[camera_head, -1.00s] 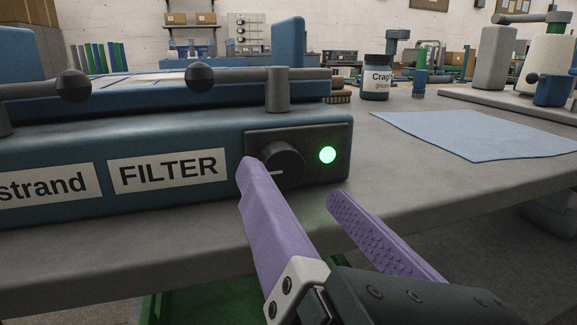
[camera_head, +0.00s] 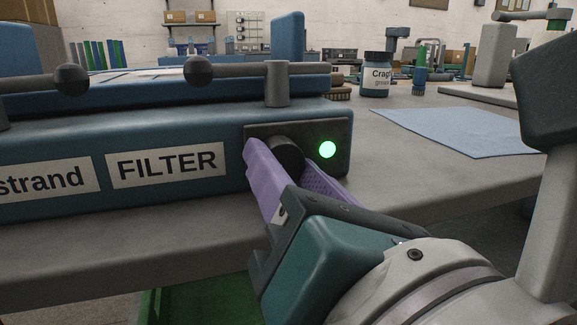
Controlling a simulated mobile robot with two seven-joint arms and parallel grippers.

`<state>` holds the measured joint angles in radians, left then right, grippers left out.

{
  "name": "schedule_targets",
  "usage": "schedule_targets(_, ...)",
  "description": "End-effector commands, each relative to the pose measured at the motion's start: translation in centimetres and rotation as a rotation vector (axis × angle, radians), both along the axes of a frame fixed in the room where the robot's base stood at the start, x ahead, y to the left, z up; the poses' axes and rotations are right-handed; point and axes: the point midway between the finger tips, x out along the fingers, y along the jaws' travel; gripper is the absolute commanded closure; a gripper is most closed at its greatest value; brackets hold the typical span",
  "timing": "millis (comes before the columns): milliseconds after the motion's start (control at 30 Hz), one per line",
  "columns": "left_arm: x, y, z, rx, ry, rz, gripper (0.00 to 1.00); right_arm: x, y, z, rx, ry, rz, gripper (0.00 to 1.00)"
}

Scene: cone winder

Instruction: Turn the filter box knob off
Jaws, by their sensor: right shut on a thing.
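The blue filter box (camera_head: 200,127) stands on the grey bench and carries a FILTER label (camera_head: 167,166). Its round black knob (camera_head: 287,153) sits on a dark plate at the right end of the box front. A green light (camera_head: 327,149) glows to the right of the knob. My right gripper (camera_head: 284,172), with purple fingers, is shut on the knob, one finger on its left and one at its lower right. The fingers hide part of the knob, and its white mark does not show. My left gripper is not in view.
Handles with black ball ends (camera_head: 198,70) stick out above the box front. A light blue cloth (camera_head: 455,132) lies on the bench at the right, with a dark jar (camera_head: 376,78) behind it. A green container (camera_head: 205,300) is below the bench edge.

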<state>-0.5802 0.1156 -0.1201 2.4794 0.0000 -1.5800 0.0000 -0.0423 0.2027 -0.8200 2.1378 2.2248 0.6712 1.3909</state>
Motion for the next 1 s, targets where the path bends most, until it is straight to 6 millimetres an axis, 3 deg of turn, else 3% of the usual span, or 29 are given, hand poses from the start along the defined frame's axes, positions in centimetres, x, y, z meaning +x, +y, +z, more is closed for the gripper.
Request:
schedule_targets(33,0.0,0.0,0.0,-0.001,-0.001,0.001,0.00,0.0,0.0,0.0,0.000,0.000,0.000,0.74)
schedule_targets(267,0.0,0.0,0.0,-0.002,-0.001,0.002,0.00,0.0,0.0,0.0,0.000,0.000,0.000,1.00)
schedule_targets(667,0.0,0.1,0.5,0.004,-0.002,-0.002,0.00,0.0,0.0,0.2,-0.029,-0.009,0.001,1.00)
schedule_targets(1000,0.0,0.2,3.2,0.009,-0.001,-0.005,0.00,0.0,0.0,0.4,-0.226,-0.069,0.001,1.00)
